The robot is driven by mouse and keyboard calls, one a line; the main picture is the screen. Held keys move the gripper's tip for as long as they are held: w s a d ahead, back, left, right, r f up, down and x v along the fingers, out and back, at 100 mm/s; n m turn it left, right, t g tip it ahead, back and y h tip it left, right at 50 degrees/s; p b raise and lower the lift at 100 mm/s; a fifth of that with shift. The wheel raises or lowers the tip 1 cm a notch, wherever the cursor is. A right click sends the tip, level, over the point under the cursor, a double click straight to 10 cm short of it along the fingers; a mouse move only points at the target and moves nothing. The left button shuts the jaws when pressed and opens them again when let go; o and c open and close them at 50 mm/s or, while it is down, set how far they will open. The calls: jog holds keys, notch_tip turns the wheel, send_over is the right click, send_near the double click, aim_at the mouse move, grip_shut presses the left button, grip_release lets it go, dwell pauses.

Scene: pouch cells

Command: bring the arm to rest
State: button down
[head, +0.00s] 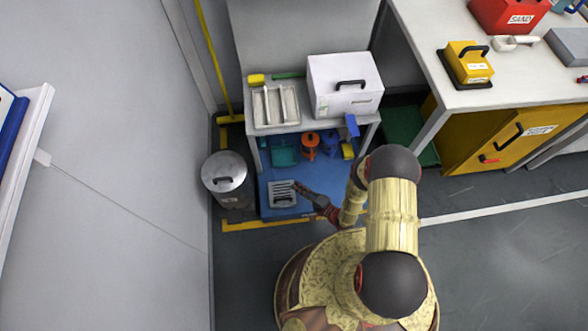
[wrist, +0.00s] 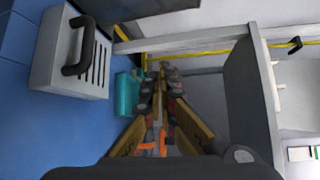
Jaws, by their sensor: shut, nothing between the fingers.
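My gripper (head: 299,187) is shut and empty. In the head view my arm reaches left over the blue lower shelf, and the gripper shows above the right side of a grey slotted box. In the wrist view the shut fingers (wrist: 163,80) point away from the camera, with nothing between them. The grey slotted box (head: 283,203) with a dark handle sits on the blue lower surface (head: 282,178). The same box shows at upper left in the wrist view (wrist: 60,65), apart from the fingers.
A white lidded box (head: 345,92) and a two-slot tray (head: 265,122) stand on the shelf above. A teal bin (head: 284,157) and an orange item (head: 310,140) are below. A metal drum (head: 227,178) stands left. A workbench (head: 425,55) is at right; open floor lies below it.

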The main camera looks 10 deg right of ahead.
dwell(0.3)
jog(key=s+a+f+m+g+y, duration=0.25)
jog(key=s+a+g, duration=0.35)
jog(key=s, duration=0.5)
notch_tip(320, 180, up, 7)
jog(key=s+a+g+y, duration=0.2)
jog(key=g, duration=0.1)
jog(key=d+r+n+g+h+p, duration=0.1)
jog(key=d+r+n+g+h, duration=0.3)
jog(key=r, duration=1.1)
jog(key=d+r+n+g+h+p, duration=0.1)
jog(key=d+r+n+h, duration=0.3)
jog(key=r, duration=1)
jog(key=d+r+n+g+h+p, duration=0.1)
jog(key=d+r+n+g+h, duration=0.35)
jog(key=r, duration=1.05)
jog(key=s+d+r+t+p, duration=0.1)
jog(key=s+r+t, duration=0.1)
jog(key=r, duration=0.8)
jog(key=s+d+r+n+t+h+p, duration=0.1)
jog(key=s+r+t, duration=0.2)
jog(key=r, duration=0.8)
jog(key=s+d+r+t+h+p, duration=0.1)
jog(key=s+d+r+t+p, duration=0.1)
jog(key=r+t, duration=0.4)
notch_tip(320, 180, up, 5)
jog(key=shift+s+r+n, duration=0.2)
jog(key=shift+n, duration=0.1)
jog(key=shift+t, duration=0.25)
